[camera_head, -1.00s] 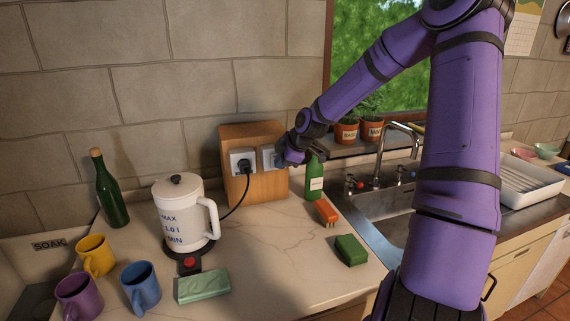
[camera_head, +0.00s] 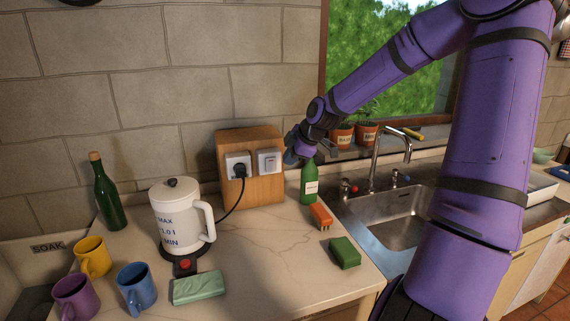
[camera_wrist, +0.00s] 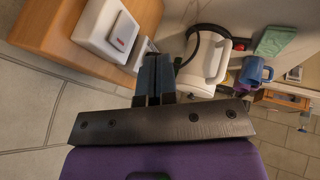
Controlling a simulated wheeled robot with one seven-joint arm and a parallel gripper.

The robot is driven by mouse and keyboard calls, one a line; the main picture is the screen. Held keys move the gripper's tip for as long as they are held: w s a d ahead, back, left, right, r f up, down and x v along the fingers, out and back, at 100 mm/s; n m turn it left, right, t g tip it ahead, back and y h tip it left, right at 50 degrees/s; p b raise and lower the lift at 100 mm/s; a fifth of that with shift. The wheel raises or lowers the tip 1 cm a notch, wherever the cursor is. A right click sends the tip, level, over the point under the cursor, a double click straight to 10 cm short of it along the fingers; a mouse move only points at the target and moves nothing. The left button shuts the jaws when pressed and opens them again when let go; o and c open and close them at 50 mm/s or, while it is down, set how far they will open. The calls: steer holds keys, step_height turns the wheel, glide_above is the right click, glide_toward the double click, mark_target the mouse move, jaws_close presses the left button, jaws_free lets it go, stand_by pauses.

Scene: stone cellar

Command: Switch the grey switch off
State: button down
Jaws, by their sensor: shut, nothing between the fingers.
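The grey switch (camera_head: 269,160) is a pale grey wall plate with a small red mark, on the right half of a wooden box at the back of the counter. It shows large in the wrist view (camera_wrist: 112,32), with the red mark on its raised rocker. I cannot tell its on or off position. My gripper (camera_head: 290,158) is just right of the switch in the head view, apart from it. In the wrist view my gripper (camera_wrist: 152,68) has its two blue fingers closed together with nothing between them, beside the plates.
A socket with a black plug (camera_head: 238,167) sits left of the switch. Its cable runs towards the white kettle (camera_head: 180,215). A green bottle (camera_head: 309,184) stands close below my gripper, near an orange brush (camera_head: 320,216).

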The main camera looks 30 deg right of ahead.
mark_target(271, 158)
steer(key=shift+v, duration=1.2)
steer(key=c, duration=1.6)
jaws_free()
steer(key=shift+s, duration=0.15)
steer(key=o, duration=0.4)
steer(key=shift+a+f, duration=0.2)
steer(key=o, duration=0.5)
steer(key=shift+w+a+f+m+t, duration=0.2)
steer(key=shift+w+f+m, duration=0.15)
steer(key=shift+f+m, duration=0.15)
steer(key=shift+w+a+f+m+t, duration=0.25)
steer(key=shift+w+f+m, duration=0.15)
steer(key=shift+f, duration=0.2)
step_height(271, 158, down, 7)
steer(key=w+a+m+t+h, duration=0.15)
steer(key=m+t+h, duration=0.45)
steer(key=m, duration=0.6)
steer(key=s+a+r+m+t+h, duration=0.2)
steer(key=s+r+m+t, duration=0.1)
steer(key=t, duration=0.1)
steer(key=x, duration=1)
steer(key=shift+w+d+r, duration=0.2)
steer(key=shift+w+r, duration=0.05)
steer(key=shift+w, duration=0.05)
